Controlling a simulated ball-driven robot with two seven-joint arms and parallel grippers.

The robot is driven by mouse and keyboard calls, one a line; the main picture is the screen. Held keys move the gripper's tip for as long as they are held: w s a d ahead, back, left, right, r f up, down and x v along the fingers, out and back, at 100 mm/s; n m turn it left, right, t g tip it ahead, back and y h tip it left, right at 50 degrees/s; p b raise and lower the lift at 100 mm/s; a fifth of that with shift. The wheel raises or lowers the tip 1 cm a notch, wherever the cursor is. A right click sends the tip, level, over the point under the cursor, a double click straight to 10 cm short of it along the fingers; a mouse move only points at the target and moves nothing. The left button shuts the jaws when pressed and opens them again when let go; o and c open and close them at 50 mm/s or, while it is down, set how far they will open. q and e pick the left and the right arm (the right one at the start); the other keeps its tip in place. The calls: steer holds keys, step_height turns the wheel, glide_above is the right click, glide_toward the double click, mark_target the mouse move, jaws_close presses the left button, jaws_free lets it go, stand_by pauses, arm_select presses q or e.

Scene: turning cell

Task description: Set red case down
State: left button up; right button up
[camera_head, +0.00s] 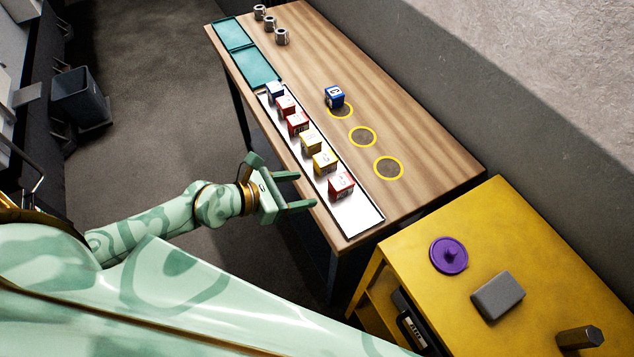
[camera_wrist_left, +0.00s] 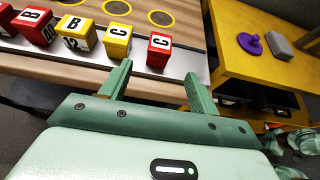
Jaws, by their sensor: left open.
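A red case (camera_head: 341,184) with a white top stands at the near end of a white tray on the wooden table. It also shows in the left wrist view (camera_wrist_left: 158,50), marked C. My left gripper (camera_head: 306,190) is open and empty beside the tray, its fingers pointing at this red case. In the left wrist view the case is just beyond and between the fingertips (camera_wrist_left: 157,73), apart from them. Two more red cases (camera_head: 297,122) (camera_head: 286,105) stand farther up the tray. My right gripper is not in view.
The tray (camera_head: 358,217) also holds two yellow cases (camera_head: 311,141) (camera_head: 324,161) and a blue case (camera_head: 274,91). Another blue case (camera_head: 335,96) stands at the farthest yellow ring; two rings (camera_head: 362,136) (camera_head: 388,168) are empty. A yellow cabinet (camera_head: 410,275) stands at the right.

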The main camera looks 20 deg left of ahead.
arm_select(q)
steer(key=s+a+f+n+y, duration=0.2)
steer(key=s+a+f+n, duration=0.1)
steer(key=f+n, duration=0.45)
steer(key=s+a+f+n+y, duration=0.2)
steer(key=a+f+n, duration=0.2)
steer(key=f+n, duration=0.35)
steer(key=s+a+f+n+y, duration=0.2)
steer(key=s+a+f+n, duration=0.1)
steer(key=f+n, duration=0.45)
steer(key=s+d+f+n+g, duration=0.1)
steer(key=s+f+n+g, duration=0.2)
steer(key=s, duration=0.6)
steer(key=s+d+f+n+g+y, duration=0.1)
steer(key=s+d+f+n+g, duration=0.1)
steer(key=s+f+n, duration=0.5)
steer(key=s+d+f+n+g, duration=0.2)
steer(key=s+f+n, duration=0.3)
steer(key=s, duration=0.6)
steer(key=shift+n+g+y, duration=0.4)
steer(key=shift+n+g, duration=0.5)
steer(key=shift+n, duration=0.35)
